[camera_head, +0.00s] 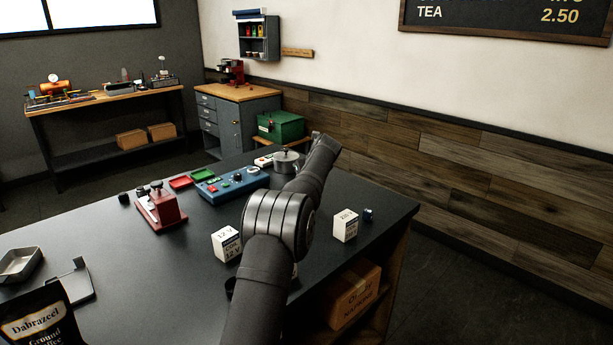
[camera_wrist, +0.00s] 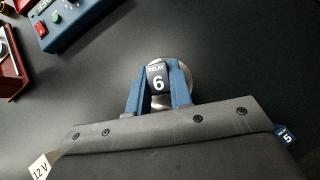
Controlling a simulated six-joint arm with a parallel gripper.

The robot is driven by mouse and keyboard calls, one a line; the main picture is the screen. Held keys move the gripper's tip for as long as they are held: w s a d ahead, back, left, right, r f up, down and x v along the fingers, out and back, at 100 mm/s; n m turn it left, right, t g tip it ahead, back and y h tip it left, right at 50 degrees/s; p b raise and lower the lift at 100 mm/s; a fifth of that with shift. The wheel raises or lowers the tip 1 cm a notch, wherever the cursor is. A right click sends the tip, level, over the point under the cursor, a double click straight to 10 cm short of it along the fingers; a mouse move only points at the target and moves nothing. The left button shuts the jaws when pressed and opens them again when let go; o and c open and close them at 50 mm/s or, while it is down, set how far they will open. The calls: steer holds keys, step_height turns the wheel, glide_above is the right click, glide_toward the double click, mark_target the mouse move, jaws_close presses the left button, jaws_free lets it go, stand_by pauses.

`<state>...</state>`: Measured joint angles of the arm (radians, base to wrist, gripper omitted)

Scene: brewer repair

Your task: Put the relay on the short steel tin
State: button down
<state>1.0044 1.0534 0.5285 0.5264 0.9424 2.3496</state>
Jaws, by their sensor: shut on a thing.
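My gripper (camera_wrist: 159,68) shows in the wrist view with its two blue fingers shut on a dark relay (camera_wrist: 158,84) marked "RELAY 6". A round, shiny steel tin (camera_wrist: 187,70) lies beneath the relay in that view, partly covered by the fingers and relay. Whether the relay touches the tin or hangs above it I cannot tell. In the head view my arm hides the gripper, the held relay and this tin.
A 12 V box (camera_head: 227,244) and another white box (camera_head: 345,226) stand nearby. The blue control panel (camera_head: 232,183), red device (camera_head: 160,207) and lidded metal pot (camera_head: 286,161) stand farther back.

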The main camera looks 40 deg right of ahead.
steer(key=shift+f, duration=0.15)
steer(key=c, duration=1.3)
jaws_free()
steer(key=shift+r, duration=0.2)
steer(key=v, duration=1.2)
steer(key=shift+d+f, duration=0.1)
steer(key=shift+f, duration=0.05)
